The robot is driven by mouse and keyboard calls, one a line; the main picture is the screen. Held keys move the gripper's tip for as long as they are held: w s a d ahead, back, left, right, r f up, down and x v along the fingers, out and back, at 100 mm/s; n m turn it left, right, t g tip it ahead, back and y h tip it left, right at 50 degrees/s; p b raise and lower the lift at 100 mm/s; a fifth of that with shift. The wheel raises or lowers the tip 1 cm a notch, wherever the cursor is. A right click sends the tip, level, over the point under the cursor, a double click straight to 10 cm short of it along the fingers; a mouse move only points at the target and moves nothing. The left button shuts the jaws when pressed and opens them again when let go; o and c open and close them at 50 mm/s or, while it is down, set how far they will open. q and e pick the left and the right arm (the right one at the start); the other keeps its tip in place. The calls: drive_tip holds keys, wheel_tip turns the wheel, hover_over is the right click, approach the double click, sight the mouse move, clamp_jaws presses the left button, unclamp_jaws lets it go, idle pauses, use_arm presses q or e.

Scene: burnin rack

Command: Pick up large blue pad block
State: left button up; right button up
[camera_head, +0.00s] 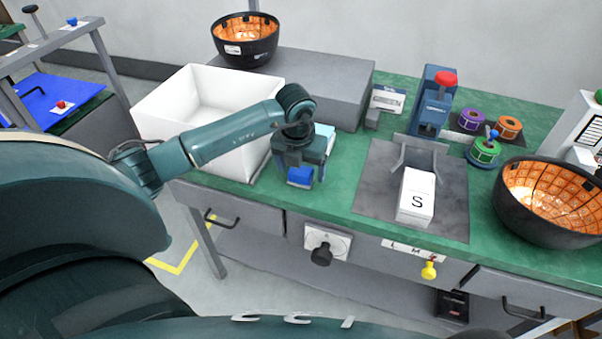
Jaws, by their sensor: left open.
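A blue block (300,176) shows at the front edge of the green worktop, directly below my left gripper. My left gripper (299,180) points down with its jaws open, one finger on each side of the block. I cannot tell whether the fingers touch it. A light blue pad-like piece (326,131) shows just behind the gripper, partly hidden by it. My right gripper is not in view.
A white bin (165,122) stands left of the gripper, with a grey box (330,85) behind.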

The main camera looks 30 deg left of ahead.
use_arm(q)
drive_tip(key=shift+w+f, duration=0.1)
drive_tip(key=shift+f, duration=0.6)
drive_tip(key=shift+c, duration=0.4)
drive_tip(key=c, duration=1)
